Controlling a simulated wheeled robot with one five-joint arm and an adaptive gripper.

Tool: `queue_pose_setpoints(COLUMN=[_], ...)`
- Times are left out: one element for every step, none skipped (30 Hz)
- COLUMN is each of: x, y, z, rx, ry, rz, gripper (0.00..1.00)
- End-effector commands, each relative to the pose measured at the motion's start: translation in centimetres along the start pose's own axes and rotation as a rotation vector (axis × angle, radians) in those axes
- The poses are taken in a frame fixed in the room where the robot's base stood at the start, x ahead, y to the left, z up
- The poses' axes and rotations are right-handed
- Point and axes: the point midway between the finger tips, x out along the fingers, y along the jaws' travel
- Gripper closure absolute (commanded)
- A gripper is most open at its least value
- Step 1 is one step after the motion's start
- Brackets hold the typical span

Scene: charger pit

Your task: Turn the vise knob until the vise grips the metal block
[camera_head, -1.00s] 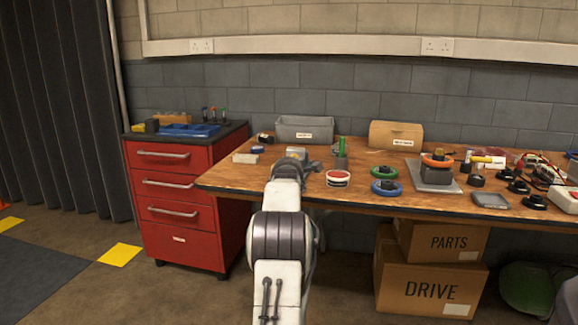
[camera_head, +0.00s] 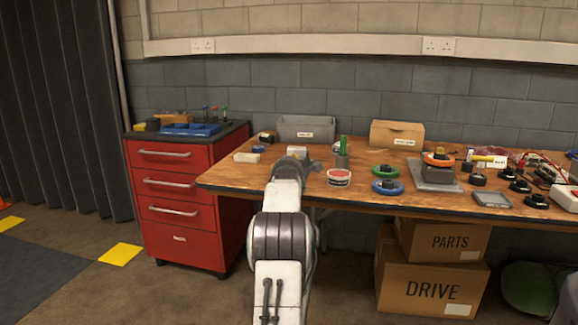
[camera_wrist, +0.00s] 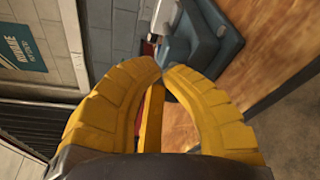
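My gripper shows in the wrist view (camera_wrist: 162,70) as two curved yellow fingers whose tips meet or nearly meet, with nothing visible clamped at the tips. Beyond the tips, a blue-grey body that looks like the vise (camera_wrist: 207,42) stands on the wooden bench. Its knob cannot be made out, and the fingers hide part of this area. In the head view my arm rises in front of the bench and its dark wrist hides the fingers. A small pale block (camera_head: 297,150) shows just above the wrist; I cannot tell if it is the metal block.
The wooden bench (camera_head: 350,200) carries a grey bin (camera_head: 306,130), a red-and-white tin (camera_head: 339,178), green and blue rings (camera_head: 387,187), and a grey stand with an orange ring (camera_head: 438,160). A red drawer cabinet (camera_head: 175,200) stands left. Cardboard boxes (camera_head: 430,288) sit underneath.

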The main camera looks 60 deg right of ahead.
Motion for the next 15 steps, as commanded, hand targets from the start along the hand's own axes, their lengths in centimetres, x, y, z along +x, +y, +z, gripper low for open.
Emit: queue_pose_setpoints(x=[0.08, 0.09, 0.1, 0.12, 0.12, 0.12, 0.12, 0.13, 0.13, 0.13, 0.14, 0.14, 0.14, 0.14, 0.14], y=[-0.3, -0.33, -0.38, -0.41, -0.41, -0.41, -0.43, -0.46, -0.49, -0.52, -0.55, -0.59, -0.63, -0.67, -0.73], z=[-0.3, -0.34, -0.39, -0.43, -0.44, -0.44, -0.45, -0.47, -0.48, -0.5, -0.51, -0.52, -0.52, -0.53, -0.53], rx=[0.0, 0.0, 0.0, 0.0, 0.0, 0.0, 0.0, 0.0, 0.0, 0.0, 0.0, 0.0, 0.0, 0.0, 0.0], ry=[0.004, 0.005, 0.005, 0.006, 0.006, 0.006, 0.007, 0.007, 0.007, 0.007, 0.008, 0.008, 0.008, 0.008, 0.008], rz=[-0.005, -0.005, -0.005, -0.006, -0.006, -0.006, -0.007, -0.007, -0.008, -0.008, -0.009, -0.009, -0.01, -0.01, -0.011], gripper=[1.0, 1.0, 1.0, 1.0, 1.0, 1.0, 1.0, 1.0, 1.0, 1.0, 1.0, 1.0, 1.0, 1.0, 1.0])
